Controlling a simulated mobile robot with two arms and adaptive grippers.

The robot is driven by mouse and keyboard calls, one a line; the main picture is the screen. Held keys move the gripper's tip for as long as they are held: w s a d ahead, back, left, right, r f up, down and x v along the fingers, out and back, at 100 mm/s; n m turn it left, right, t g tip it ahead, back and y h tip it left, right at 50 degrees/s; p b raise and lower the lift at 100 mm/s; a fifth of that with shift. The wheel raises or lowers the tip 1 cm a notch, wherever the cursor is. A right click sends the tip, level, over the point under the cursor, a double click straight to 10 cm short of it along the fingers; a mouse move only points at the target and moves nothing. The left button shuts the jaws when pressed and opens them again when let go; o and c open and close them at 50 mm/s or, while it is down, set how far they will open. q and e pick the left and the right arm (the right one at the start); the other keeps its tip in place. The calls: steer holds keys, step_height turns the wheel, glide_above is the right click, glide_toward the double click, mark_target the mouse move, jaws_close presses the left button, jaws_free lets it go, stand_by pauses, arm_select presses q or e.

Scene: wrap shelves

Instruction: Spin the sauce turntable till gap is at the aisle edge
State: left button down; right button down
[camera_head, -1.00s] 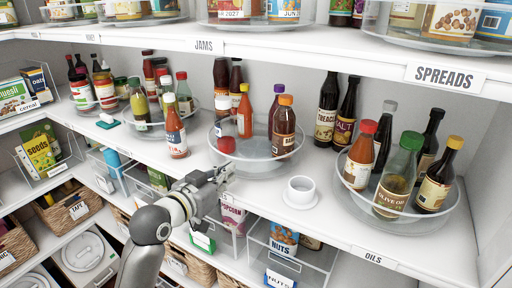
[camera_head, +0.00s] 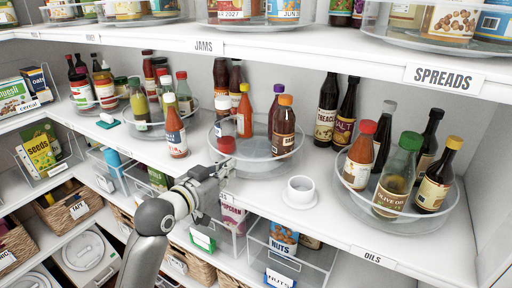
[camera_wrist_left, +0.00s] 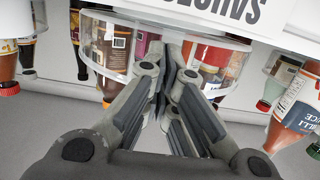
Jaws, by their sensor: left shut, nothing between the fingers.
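The sauce turntable (camera_head: 262,157) is a clear round tray with a raised rim on the middle shelf, in the centre of the head view. A bare stretch of floor shows at the front middle. My left gripper (camera_head: 226,171) is shut and empty at the shelf's front edge, just below the front-left rim; I cannot tell whether it touches. In the left wrist view it (camera_wrist_left: 165,75) points towards the clear rim (camera_wrist_left: 110,62). My right gripper is out of view.
A red sauce bottle (camera_head: 176,132) stands on the shelf left of the turntable. A white cup (camera_head: 300,191) stands to the right, before the oils turntable (camera_head: 395,222). The upper shelf (camera_head: 300,55) overhangs. Clear bins (camera_head: 295,252) sit below.

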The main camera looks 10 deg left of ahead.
arm_select(q)
steer(key=shift+w+a, duration=0.1)
steer(key=shift+a, duration=0.65)
steer(key=shift+w+a, duration=0.55)
steer(key=shift+a, duration=0.3)
steer(key=v, duration=0.3)
steer(key=shift+s+a+f+p, duration=0.15)
steer(key=shift+a+f+p, duration=0.1)
steer(key=shift+a+p, duration=0.05)
